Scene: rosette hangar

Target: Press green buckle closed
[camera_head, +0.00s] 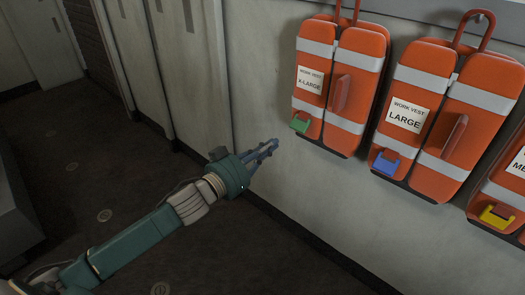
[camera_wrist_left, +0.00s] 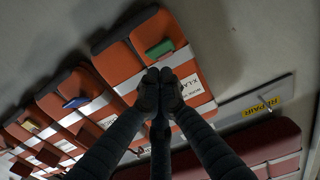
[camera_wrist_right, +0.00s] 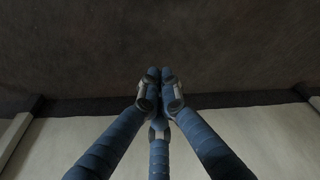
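The green buckle (camera_head: 299,125) sits at the lower left of the orange X-LARGE work vest (camera_head: 352,66) on the wall. In the left wrist view the green buckle (camera_wrist_left: 160,48) is just beyond my fingertips, and its flap seems to stand out from the vest. My left gripper (camera_head: 270,148) is left of and below the buckle, apart from it in the head view. Its fingers are together and empty in the left wrist view (camera_wrist_left: 160,76). My right gripper (camera_wrist_right: 160,76) has its fingers together, with nothing between them, over dark floor. Whether the buckle is latched cannot be told.
An orange LARGE vest (camera_head: 420,75) with a blue buckle (camera_head: 385,162) hangs to the right. Farther right is another vest with a yellow buckle (camera_head: 496,216). A yellow REPAIR label (camera_wrist_left: 261,107) shows in the left wrist view. The wall left of the vests is bare.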

